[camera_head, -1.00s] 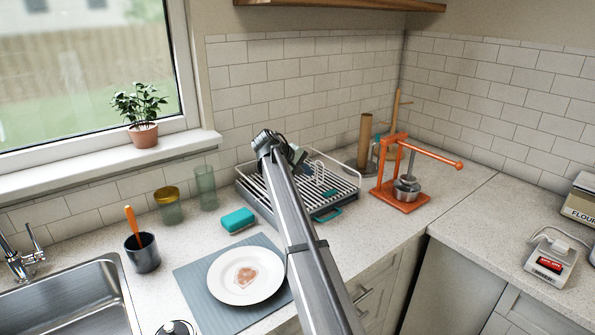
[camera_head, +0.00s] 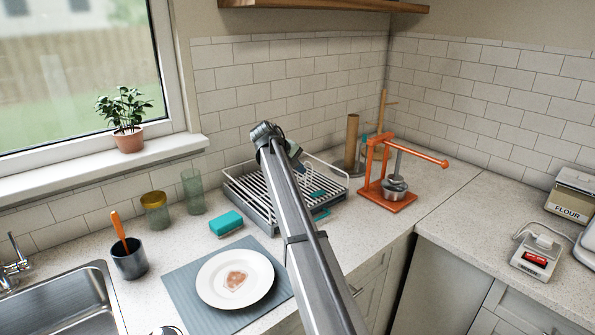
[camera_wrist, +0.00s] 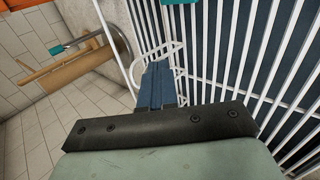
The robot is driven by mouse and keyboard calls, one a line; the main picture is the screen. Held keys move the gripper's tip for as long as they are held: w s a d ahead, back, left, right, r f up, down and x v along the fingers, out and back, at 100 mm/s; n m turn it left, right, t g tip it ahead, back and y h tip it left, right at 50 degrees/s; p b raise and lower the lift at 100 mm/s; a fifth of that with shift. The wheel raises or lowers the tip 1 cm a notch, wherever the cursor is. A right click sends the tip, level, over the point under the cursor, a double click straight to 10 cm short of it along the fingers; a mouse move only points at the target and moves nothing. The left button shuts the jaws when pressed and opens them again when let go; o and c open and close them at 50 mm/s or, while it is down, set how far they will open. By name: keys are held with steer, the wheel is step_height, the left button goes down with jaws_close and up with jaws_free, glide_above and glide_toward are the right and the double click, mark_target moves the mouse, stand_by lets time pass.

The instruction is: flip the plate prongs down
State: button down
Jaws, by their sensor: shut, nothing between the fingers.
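The dish rack (camera_head: 338,172) stands on the counter near the back wall, with white slats and a metal frame. Its white wire plate prongs (camera_wrist: 172,50) show as rounded loops in the wrist view, beside the long slats. My gripper (camera_wrist: 155,68) is shut and empty, its blue fingers pointing at the loops. The fingertips overlap the loops in that view; I cannot tell whether they touch. In the head view my arm crosses the rack and hides the fingers and much of the prong area, so the prongs' tilt is unclear.
An orange press (camera_head: 375,170) and an upright brown roll (camera_head: 351,145) stand right of the rack. A white plate (camera_head: 258,288) lies on a grey mat (camera_head: 185,285) in front.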

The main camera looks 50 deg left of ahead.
mark_target(311, 166)
steer(key=shift+w+r+g, duration=0.25)
steer(key=shift+w+g, duration=0.15)
steer(key=shift+w, duration=0.05)
steer(key=shift+w+r+g, duration=0.2)
steer(key=shift+w+g, duration=0.2)
steer(key=shift+w, duration=0.05)
steer(key=shift+w+r, duration=0.25)
steer(key=shift+w, duration=0.8)
steer(key=shift+w+g, duration=0.7)
steer(key=shift+w+f, duration=0.2)
steer(key=shift+w, duration=1.25)
steer(key=shift+w+f, duration=0.4)
steer(key=shift+w, duration=0.3)
steer(key=shift+w+f, duration=0.4)
steer(key=shift+w, duration=0.3)
steer(key=shift+w+g, duration=0.25)
steer(key=shift+g, duration=0.05)
steer(key=shift+w+a+f+g, duration=0.1)
steer(key=shift+w+f+g, duration=0.1)
steer(key=shift+g, duration=0.35)
steer(key=shift+w+f+g, duration=0.15)
steer(key=shift+w+g, duration=0.05)
steer(key=shift+g, duration=0.35)
steer(key=shift+w+f+g, duration=0.15)
steer(key=shift+f+g, duration=0.15)
steer(key=shift+g, duration=0.5)
steer(key=shift+w+f+g, duration=0.1)
steer(key=shift+f+g, duration=0.15)
steer(key=shift+g, duration=0.55)
